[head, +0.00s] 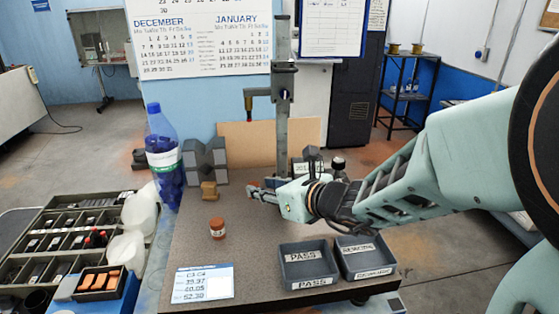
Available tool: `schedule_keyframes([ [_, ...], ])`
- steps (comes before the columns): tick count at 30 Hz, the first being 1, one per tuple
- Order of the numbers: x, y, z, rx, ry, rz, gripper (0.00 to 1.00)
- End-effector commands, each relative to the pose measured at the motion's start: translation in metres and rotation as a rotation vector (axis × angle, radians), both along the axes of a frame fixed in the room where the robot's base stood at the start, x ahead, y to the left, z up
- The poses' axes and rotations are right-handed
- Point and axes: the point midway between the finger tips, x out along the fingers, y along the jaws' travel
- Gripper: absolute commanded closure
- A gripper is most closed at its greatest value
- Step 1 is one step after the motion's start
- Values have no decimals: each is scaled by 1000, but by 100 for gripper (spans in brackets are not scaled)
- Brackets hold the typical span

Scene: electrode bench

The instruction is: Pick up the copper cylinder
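The copper cylinder (217,228) is a short, reddish-brown piece standing upright on the grey-brown bench top (245,255), left of the middle. My gripper (259,188) is behind it and to its right, over the bench, pointing left. Its fingers look spread apart, with nothing seen held between them. The gripper and the cylinder are clearly apart.
Two grey trays, one labelled PASS (307,283) and a second one (365,276), sit at front right. A label card (203,284) lies at front left. A blue bottle (164,155), grey blocks (205,160) and a vertical stand (283,110) are behind.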

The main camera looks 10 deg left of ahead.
Motion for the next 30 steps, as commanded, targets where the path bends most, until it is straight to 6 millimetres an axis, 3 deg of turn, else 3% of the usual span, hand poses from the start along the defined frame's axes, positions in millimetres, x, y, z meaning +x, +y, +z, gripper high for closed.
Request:
schedule_keyframes([
  [10,27,30,-20,-2,0,4,70],
  [20,32,34,-21,-1,-3,1,70],
  [28,32,34,-21,-2,-2,1,100],
  [30,32,34,-21,-2,-2,1,100],
])
